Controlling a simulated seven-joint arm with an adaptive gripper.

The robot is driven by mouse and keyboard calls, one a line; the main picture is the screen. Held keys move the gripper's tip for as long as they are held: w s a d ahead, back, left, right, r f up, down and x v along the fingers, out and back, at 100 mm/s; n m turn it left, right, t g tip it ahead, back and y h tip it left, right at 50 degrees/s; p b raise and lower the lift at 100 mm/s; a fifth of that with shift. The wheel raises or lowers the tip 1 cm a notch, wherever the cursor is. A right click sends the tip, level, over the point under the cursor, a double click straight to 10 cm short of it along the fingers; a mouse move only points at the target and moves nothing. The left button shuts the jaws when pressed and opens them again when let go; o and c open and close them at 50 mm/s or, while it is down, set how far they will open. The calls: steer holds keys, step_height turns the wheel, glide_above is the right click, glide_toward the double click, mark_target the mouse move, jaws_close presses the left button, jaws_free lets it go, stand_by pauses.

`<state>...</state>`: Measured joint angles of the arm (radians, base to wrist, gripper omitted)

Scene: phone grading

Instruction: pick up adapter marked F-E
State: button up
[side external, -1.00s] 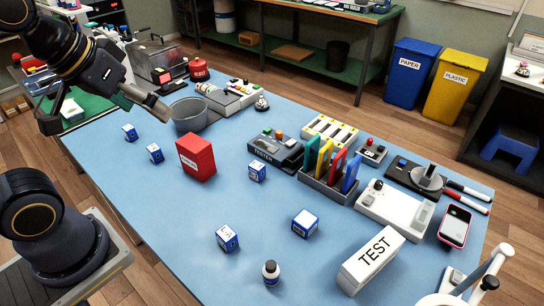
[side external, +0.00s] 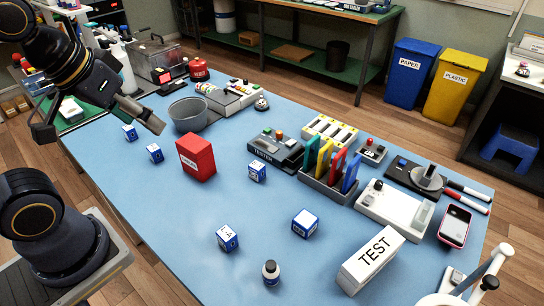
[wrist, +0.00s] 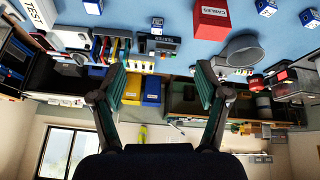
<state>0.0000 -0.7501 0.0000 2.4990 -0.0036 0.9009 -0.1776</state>
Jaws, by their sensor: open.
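Several small blue-and-white cube adapters lie apart on the blue table: two at the far left, one (side external: 130,132) and another (side external: 155,153), one behind the middle (side external: 257,171), and two nearer the front, one (side external: 228,238) and one (side external: 305,223). Their markings are too small to read surely, so I cannot tell which is F-E. In the wrist view, two cubes show at the top right, one (wrist: 266,8) and one (wrist: 309,17). My gripper (side external: 97,128) is open and empty, above the table's left edge; its spread fingers show in the wrist view (wrist: 161,88).
A red box (side external: 196,157) marked CABLES stands between the cubes, near a grey bowl (side external: 188,114). A tester (side external: 277,150), upright coloured cards, a white TEST box (side external: 371,259) and a small bottle (side external: 271,273) are farther right. The table's left front is clear.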

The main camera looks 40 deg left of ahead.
steer(key=w+a+r+n, duration=0.2)
steer(key=w+a+n, duration=0.3)
steer(key=n, duration=0.5)
steer(key=w+a+r+n, duration=0.2)
steer(key=w+a+n, duration=0.1)
steer(key=w+n, duration=0.55)
steer(key=n+g, duration=0.6)
steer(key=n, duration=0.9)
glide_above(153, 147)
step_height(153, 147, down, 21)
steer(key=shift+m, duration=0.35)
step_height(153, 147, down, 10)
steer(key=shift+w+d+f, duration=0.1)
steer(key=shift+f, duration=3.2)
steer(key=shift+c, duration=0.2)
